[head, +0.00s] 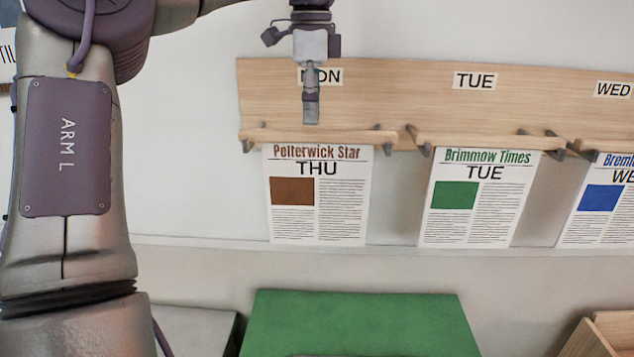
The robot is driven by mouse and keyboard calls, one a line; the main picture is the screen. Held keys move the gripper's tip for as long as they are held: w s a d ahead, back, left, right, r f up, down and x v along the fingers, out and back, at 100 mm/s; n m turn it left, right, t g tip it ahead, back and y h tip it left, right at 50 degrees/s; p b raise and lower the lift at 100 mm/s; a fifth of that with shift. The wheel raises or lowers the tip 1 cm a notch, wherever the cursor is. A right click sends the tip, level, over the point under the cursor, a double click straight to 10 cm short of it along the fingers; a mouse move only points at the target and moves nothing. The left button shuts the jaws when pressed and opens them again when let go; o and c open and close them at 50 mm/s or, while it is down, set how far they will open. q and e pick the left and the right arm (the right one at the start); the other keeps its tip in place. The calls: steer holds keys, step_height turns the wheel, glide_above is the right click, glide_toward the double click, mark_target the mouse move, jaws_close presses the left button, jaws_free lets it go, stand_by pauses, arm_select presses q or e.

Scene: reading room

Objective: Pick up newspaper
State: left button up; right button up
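A newspaper titled Pelterwick Star, marked THU, with a brown picture (340,215) hangs from a wooden rod (265,136) on grey pegs, under the label MON (331,76). A Brimmow Times paper marked TUE, with a green picture (495,215), hangs under the label TUE (475,81). A third paper with a blue picture (603,228) is cut off at the right edge, near the WED label (613,89). My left gripper (311,120) points down in front of the board, just above the first rod in the picture. It shows edge-on, so its opening is hidden. My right gripper is out of view.
The wooden board (400,85) is fixed to a pale wall. Below stand a green-topped piece (360,325), a grey one (195,325) at left and a wooden one (612,330) at right. A ledge (400,249) runs below the papers.

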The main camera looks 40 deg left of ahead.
mark_target(312, 130)
arm_select(q)
steer(key=f, duration=0.3)
steer(key=shift+s+d+f, duration=0.2)
steer(key=shift+d, duration=0.05)
steer(key=shift+w+a+f+p, duration=0.15)
steer(key=shift+a+f+p, duration=0.05)
steer(key=shift+f+p, duration=0.1)
steer(key=shift+w+f+p, duration=0.1)
steer(key=shift+f+p, duration=0.2)
steer(key=shift+f, duration=0.05)
steer(key=f+p, duration=0.2)
steer(key=f, duration=0.1)
steer(key=shift+d+f, duration=0.15)
steer(key=shift+d, duration=0.25)
steer(key=shift+f, duration=0.35)
steer(key=shift+a+f, duration=0.1)
steer(key=shift+f, duration=0.15)
steer(key=c, duration=0.3)
jaws_close()
steer(key=shift+r, duration=0.1)
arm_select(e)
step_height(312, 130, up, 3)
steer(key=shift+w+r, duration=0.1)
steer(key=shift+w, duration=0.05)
